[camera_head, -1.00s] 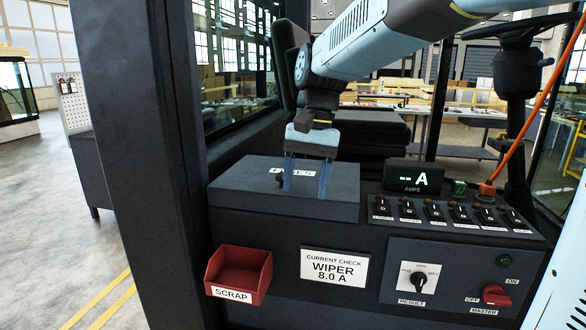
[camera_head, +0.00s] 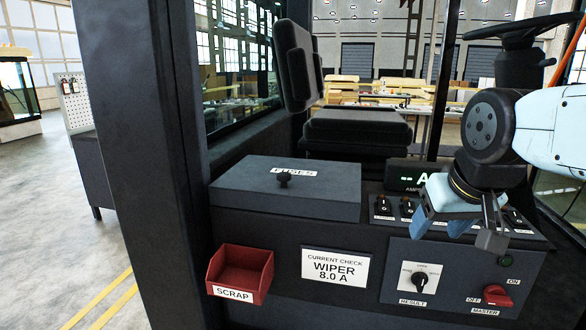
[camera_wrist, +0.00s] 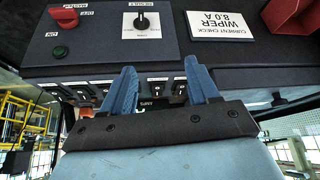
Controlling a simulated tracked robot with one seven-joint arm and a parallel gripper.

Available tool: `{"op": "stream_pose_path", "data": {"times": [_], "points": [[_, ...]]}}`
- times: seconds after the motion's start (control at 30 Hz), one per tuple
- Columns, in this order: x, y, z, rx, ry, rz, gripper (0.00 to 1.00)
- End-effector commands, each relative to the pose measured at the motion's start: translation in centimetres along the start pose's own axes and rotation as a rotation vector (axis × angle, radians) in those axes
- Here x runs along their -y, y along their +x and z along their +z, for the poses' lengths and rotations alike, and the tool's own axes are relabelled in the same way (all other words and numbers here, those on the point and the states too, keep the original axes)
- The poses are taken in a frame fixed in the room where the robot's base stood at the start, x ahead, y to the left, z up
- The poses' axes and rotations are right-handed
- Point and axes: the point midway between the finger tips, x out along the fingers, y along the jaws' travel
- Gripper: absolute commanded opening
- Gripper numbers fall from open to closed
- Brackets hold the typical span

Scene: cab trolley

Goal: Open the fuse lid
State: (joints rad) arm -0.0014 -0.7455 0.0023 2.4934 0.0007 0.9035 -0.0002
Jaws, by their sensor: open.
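The fuse lid (camera_head: 290,190) is a dark flat cover with a FUSES label and a small black knob (camera_head: 284,180) on top. It lies closed on the left of the console in the head view. My gripper (camera_head: 446,230) is to the right of the lid, in front of the switch row and above the RESULT panel. It is apart from the lid. In the wrist view my gripper (camera_wrist: 160,88) shows two blue fingers spread apart with nothing between them.
A red SCRAP bin (camera_head: 240,272) hangs on the console front, beside a CURRENT CHECK card (camera_head: 335,267). A rotary knob (camera_head: 418,281) and red master switch (camera_head: 496,294) are at right. A dark cab pillar (camera_head: 150,160) stands left. The space above the lid is clear.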

Motion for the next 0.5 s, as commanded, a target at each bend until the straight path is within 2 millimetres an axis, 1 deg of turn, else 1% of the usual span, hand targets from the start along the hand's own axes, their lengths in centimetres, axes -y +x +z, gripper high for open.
{"op": "stream_pose_path", "data": {"times": [0.07,0.13,0.23,0.3,0.37,0.4,0.47,0.5], "points": [[0.4,-0.3,-0.9,0.001,-0.020,-0.007,0.60],[1.3,-0.8,-2.5,0.008,-0.047,-0.017,0.60],[3.4,-1.7,-5.6,0.020,-0.106,-0.039,0.60],[5.3,-2.4,-8.0,0.029,-0.154,-0.059,0.60],[7.0,-2.9,-9.9,0.038,-0.197,-0.077,0.60],[8.2,-3.2,-11.2,0.042,-0.225,-0.089,0.60],[10.2,-3.8,-13.0,0.050,-0.267,-0.109,0.60],[11.5,-4.0,-14.1,0.055,-0.294,-0.124,0.60]]}}
